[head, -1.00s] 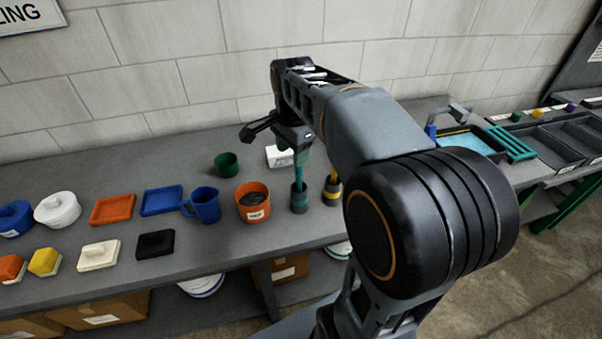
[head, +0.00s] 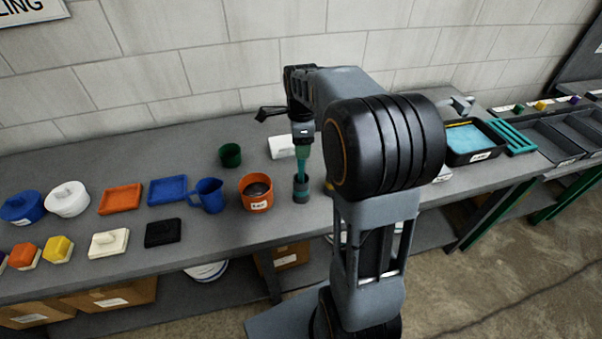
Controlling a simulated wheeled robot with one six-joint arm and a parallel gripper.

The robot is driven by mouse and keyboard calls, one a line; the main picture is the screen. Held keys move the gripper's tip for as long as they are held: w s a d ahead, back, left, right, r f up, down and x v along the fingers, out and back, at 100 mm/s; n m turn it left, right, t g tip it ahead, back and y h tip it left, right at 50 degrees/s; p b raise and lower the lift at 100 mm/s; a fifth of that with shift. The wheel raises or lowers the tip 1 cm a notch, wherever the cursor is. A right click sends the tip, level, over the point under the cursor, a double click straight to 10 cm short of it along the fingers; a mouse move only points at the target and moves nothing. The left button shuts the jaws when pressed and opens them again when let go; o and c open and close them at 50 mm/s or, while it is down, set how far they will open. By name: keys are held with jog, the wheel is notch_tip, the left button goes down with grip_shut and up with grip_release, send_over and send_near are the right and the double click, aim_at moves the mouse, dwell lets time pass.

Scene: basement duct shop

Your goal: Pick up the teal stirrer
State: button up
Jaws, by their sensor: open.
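An orange pot (head: 256,193) with dark contents stands just left of the holder. A blue mug (head: 209,196), a green cup (head: 230,155) and a white box (head: 283,146) are nearby. A black tray with blue contents (head: 467,138) lies right. My arm hides the bench between.

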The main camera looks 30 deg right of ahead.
jog(key=p, duration=0.1)
send_over(301, 174)
jog(key=shift+w+d+f, duration=0.1)
jog(key=shift+w+f, duration=0.1)
jog(key=shift+f, duration=1.15)
jog(key=shift+w+d+f, duration=0.1)
jog(key=shift+w+f, duration=0.1)
jog(key=shift+f, duration=1.1)
jog(key=c, duration=1)
jog(key=shift+r, duration=0.1)
